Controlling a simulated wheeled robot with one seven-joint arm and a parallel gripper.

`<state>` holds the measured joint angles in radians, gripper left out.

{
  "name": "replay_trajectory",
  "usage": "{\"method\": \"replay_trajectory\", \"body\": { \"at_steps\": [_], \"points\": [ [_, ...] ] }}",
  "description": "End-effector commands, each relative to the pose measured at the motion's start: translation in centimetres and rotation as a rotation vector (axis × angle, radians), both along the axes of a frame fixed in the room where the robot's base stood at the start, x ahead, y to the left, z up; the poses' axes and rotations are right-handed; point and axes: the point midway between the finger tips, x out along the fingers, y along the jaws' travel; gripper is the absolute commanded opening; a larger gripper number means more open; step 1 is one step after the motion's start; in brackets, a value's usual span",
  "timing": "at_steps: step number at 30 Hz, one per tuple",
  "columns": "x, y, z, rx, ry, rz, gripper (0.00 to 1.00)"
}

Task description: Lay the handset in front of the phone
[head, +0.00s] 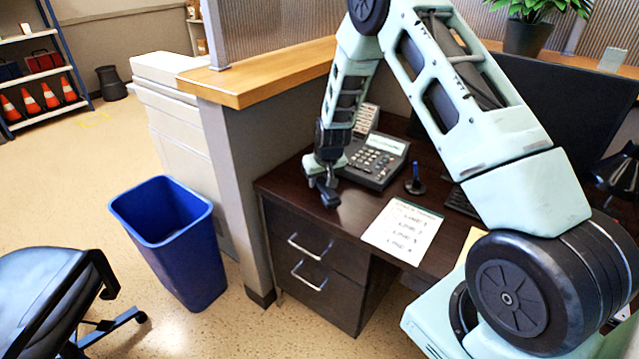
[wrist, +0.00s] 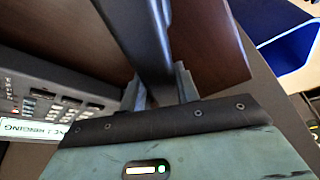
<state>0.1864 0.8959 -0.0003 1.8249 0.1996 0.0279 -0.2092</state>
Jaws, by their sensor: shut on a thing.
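The desk phone (head: 378,162) stands on the dark desk (head: 290,190), with its keypad and lit display showing. It also shows at the left of the wrist view (wrist: 50,105). My gripper (head: 325,172) is left of the phone, near the desk's left front part. In the wrist view my gripper (wrist: 162,90) is shut on the dark handset (wrist: 150,40), which runs away between the fingers. The handset shows in the head view (head: 329,194) as a dark piece under the fingers. I cannot tell whether it touches the desk.
A printed sheet (head: 403,232) lies right of my gripper. A small dark pen stand (head: 415,186) and a keyboard (head: 459,202) are further right. A wooden-topped partition (head: 262,80) borders the desk. A blue bin (head: 190,270) stands on the floor left of the drawers.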

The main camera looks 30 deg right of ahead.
Motion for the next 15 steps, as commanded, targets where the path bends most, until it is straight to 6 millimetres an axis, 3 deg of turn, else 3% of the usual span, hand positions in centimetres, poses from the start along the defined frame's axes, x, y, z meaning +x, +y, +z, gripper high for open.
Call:
{"method": "replay_trajectory", "body": {
  "at_steps": [3, 14, 15],
  "points": [
    [-0.1, 0.0, -1.5, 0.001, 0.002, -0.001, 0.04],
    [0.0, 0.0, -2.0, 0.000, -0.001, 0.000, 0.04],
    [0.0, 0.0, -2.0, 0.000, 0.000, 0.000, 0.37]
  ]
}}
